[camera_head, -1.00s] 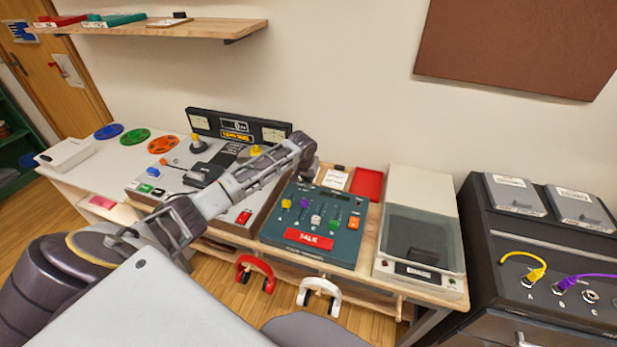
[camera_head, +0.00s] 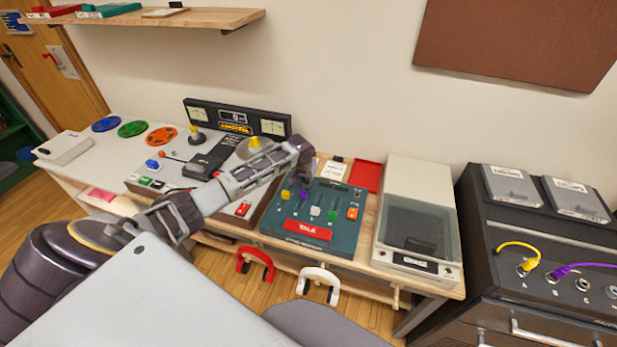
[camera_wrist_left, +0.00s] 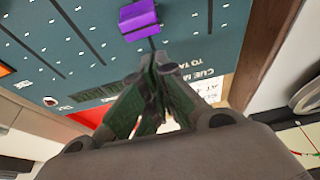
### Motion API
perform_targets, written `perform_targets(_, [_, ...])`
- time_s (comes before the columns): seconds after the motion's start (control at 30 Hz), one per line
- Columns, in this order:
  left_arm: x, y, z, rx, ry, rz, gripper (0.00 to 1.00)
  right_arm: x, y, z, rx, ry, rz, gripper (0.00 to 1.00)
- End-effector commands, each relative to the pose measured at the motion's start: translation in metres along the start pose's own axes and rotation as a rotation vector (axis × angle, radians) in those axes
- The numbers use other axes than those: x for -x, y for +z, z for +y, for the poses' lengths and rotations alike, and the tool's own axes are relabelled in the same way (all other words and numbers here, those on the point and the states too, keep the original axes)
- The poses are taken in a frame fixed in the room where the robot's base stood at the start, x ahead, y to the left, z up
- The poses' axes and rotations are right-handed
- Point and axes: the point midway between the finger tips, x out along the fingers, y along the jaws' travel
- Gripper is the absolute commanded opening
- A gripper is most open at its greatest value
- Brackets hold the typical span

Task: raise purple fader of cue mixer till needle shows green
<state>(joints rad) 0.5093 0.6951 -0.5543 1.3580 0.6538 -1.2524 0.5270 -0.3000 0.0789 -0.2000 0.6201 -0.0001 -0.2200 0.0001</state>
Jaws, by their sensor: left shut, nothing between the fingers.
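The cue mixer (camera_head: 345,238) is a teal panel with coloured faders on the table. Its purple fader (camera_head: 303,194) stands between the yellow fader (camera_head: 285,195) and the white fader (camera_head: 315,211). My left gripper (camera_head: 304,180) is low over the mixer's back part, just behind the purple fader. In the left wrist view, the purple fader (camera_wrist_left: 138,20) is just beyond the shut, empty fingertips (camera_wrist_left: 158,65), with a small gap. The needle's reading cannot be made out. My right gripper is out of view.
A tape machine with two meters (camera_head: 273,128) stands left of the mixer, under my left arm. A turntable (camera_head: 415,225) stands right of it. A red TALK button (camera_head: 308,229) is at the mixer's front. Red headphones (camera_head: 255,255) and white headphones (camera_head: 318,274) hang below.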

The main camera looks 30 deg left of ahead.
Motion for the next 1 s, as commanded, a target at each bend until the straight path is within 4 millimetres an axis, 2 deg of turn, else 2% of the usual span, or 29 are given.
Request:
perform_targets(0.33, [0.006, 0.016, 0.0, 0.0, 0.0, 0.0, 0.0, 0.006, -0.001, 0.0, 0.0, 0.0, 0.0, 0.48])
perform_targets(0.77, [0.006, 0.017, 0.0, 0.0, 0.0, -0.001, 0.0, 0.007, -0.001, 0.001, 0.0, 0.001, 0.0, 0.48])
perform_targets(1.0, [0.008, 0.018, 0.001, 0.0, 0.001, -0.002, 0.0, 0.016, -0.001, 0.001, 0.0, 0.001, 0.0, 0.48])
